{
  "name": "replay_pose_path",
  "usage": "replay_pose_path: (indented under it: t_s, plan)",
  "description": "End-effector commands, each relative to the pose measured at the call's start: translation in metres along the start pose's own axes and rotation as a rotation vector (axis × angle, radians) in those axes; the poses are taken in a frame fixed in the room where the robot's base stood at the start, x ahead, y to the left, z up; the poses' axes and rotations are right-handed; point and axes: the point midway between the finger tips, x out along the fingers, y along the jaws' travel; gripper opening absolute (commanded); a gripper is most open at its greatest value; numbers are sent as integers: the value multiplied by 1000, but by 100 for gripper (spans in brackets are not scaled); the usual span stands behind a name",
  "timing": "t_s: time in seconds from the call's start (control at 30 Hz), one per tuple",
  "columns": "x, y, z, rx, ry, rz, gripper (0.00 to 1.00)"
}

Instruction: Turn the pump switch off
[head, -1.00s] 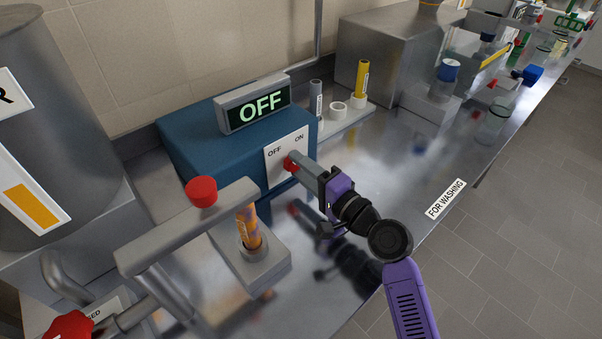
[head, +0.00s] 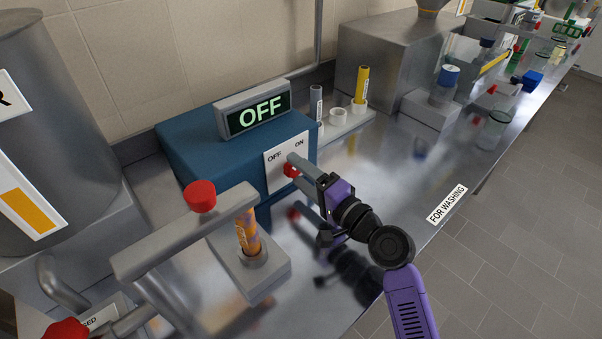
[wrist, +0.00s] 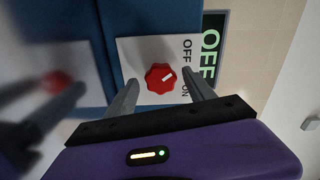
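The pump switch is a red knob (head: 290,170) on a white plate (head: 280,157) marked OFF and ON, on the front of a blue box (head: 215,150). The lit display (head: 255,112) on top reads OFF. In the wrist view the knob (wrist: 160,78) shows whole, its white mark slanting toward the OFF side. My gripper (wrist: 162,92) is open, with one finger on each side of the knob and a visible gap to both. In the head view my gripper (head: 291,166) partly hides the knob.
A rack with a yellow tube (head: 361,84) stands right of the box. The bench by the FOR WASHING label (head: 447,204) is clear.

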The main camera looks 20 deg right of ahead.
Motion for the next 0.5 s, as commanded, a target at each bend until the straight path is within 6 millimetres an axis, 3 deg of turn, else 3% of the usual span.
replay_pose_path:
  t_s: [0.27, 0.5]
  plan:
    - [-10, 1, 0, 1, 2, 0, 63]
    - [-48, 2, 0, 0, 3, 0, 63]
